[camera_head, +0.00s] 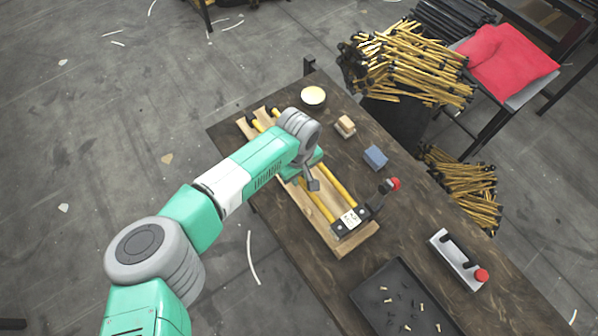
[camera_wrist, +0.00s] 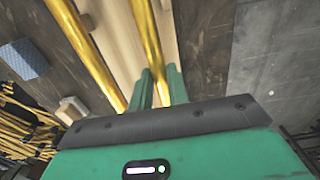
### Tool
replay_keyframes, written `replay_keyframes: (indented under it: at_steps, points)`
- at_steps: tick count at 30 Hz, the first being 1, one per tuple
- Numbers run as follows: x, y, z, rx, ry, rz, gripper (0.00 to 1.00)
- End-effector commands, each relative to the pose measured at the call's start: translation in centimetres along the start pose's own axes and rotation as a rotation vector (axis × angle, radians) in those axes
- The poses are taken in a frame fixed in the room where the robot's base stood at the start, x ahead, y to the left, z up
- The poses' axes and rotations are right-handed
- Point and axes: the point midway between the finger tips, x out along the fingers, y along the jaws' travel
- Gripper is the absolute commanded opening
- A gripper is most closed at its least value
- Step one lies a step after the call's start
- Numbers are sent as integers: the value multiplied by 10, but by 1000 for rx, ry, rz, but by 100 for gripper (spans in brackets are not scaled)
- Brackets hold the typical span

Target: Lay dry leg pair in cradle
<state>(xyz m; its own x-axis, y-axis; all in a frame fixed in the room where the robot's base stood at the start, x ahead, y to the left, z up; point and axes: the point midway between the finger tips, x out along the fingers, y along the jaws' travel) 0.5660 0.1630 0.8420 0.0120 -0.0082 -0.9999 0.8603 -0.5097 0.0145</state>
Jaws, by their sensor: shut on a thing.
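The leg pair (camera_head: 342,192) is two long yellow legs with black ends at the upper left. It lies along, or just above, the pale wooden cradle (camera_head: 308,207) on the table; I cannot tell whether it touches. A black block with a white label (camera_head: 351,218) is at the cradle's lower end. My gripper (camera_wrist: 160,88) has its green fingers close together around one leg, shut on the pair; the other leg (camera_wrist: 88,50) runs to the left of the fingers. In the head view my arm hides the middle of the legs and the fingertips.
A red-knobbed lever (camera_head: 392,185) stands beside the cradle's lower end. On the table (camera_head: 440,225) are a cream bowl (camera_head: 313,96), a tan block (camera_head: 345,126), a blue block (camera_head: 375,157), a red-knobbed fixture (camera_head: 458,260) and a black tray (camera_head: 365,296) of small parts. Yellow leg bundles (camera_head: 415,65) lie beyond.

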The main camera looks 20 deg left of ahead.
Motion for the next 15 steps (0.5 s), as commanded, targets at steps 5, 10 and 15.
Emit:
replay_keyframes:
  at_steps: [5,10,15]
  points:
    - [21,0,0,1,1,0,0]
    - [33,0,0,1,1,0,0]
    - [37,0,0,1,1,1,0]
